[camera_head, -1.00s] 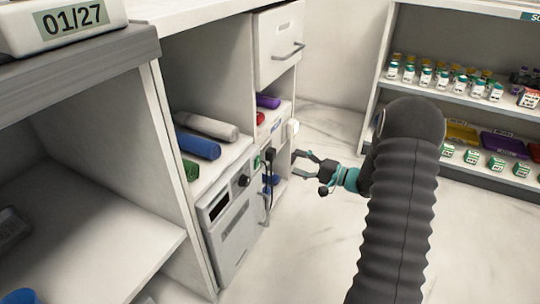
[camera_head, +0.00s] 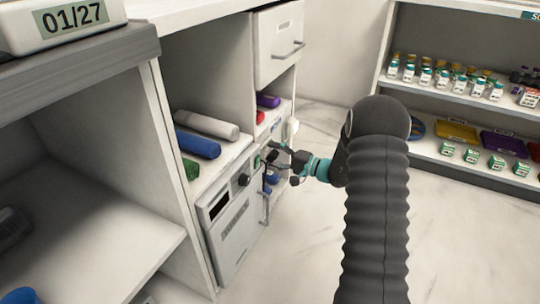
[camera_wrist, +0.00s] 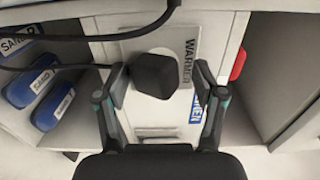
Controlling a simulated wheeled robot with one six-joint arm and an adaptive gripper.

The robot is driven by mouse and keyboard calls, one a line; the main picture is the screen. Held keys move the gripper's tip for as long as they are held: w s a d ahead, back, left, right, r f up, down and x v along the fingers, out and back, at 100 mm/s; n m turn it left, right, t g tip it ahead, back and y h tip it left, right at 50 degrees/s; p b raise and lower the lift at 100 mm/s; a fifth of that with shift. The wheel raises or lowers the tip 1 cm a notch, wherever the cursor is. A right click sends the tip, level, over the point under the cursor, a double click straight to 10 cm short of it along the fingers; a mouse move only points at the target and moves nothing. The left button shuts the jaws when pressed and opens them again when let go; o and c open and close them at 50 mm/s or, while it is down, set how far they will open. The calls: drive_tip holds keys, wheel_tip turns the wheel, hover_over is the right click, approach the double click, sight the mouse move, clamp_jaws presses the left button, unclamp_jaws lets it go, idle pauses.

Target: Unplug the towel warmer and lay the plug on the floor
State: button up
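The black plug (camera_wrist: 156,72) sits at a pale plate labelled WARMER (camera_wrist: 188,42) in the wrist view, with its dark cord (camera_wrist: 60,34) running off to the left. My gripper (camera_wrist: 160,88) is open, one finger on each side of the plug, with visible gaps between. In the head view, my gripper (camera_head: 277,158) is at the cabinet's outlet area, and its fingers partly hide the plug. A light grey appliance with a dark window and a knob, apparently the towel warmer (camera_head: 232,238), stands in the cabinet's lower bay.
Rolled towels (camera_head: 198,145) lie on the shelf above the appliance. A drawer (camera_head: 278,48) is above the outlet area. Blue rolls (camera_wrist: 46,86) are close left of the plug. The pale floor (camera_head: 300,250) is clear in front; a stocked shelf (camera_head: 455,90) stands at right.

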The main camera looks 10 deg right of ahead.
drive_tip(key=shift+f, duration=0.55)
idle(1.2)
clamp_jaws()
drive_tip(key=shift+d, duration=0.1)
drive_tip(key=shift+v, duration=2.95)
